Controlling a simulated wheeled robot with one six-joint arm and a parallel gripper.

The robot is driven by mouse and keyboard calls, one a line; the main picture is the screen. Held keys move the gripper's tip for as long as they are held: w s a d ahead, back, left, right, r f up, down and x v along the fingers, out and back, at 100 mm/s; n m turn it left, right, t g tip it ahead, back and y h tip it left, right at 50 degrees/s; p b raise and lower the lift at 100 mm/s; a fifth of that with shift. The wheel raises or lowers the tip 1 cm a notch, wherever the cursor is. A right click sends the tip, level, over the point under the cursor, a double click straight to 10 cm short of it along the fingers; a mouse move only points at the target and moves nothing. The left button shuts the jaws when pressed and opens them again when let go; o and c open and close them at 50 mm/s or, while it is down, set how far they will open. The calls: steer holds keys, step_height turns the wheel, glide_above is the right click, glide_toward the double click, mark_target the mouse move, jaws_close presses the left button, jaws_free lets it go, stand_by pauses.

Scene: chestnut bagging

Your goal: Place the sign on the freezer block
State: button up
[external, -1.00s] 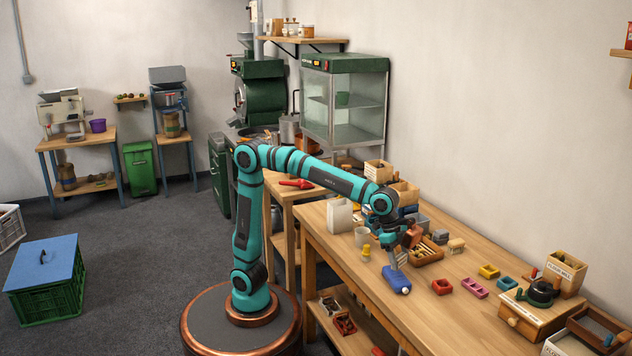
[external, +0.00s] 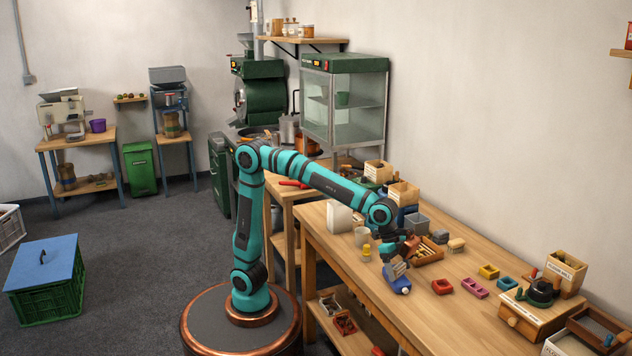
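A blue freezer block (external: 404,288) with a white end lies on the wooden workbench near its front edge. My gripper (external: 395,258) points down just above the block. It appears shut on a small tan sign (external: 398,270), which is tilted with its face partly toward the camera. The sign covers the upper part of the block in this view; I cannot tell whether the two touch. The fingertips are small and partly hidden.
A yellow piece (external: 367,252) and a cup (external: 362,237) stand left of the gripper. A wooden tray (external: 430,257) is behind it. Red (external: 442,287) and pink (external: 475,288) trays lie to the right. The bench (external: 435,320) is clear in front.

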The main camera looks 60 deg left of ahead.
steer(key=shift+r, duration=0.1)
steer(key=v, duration=1.2)
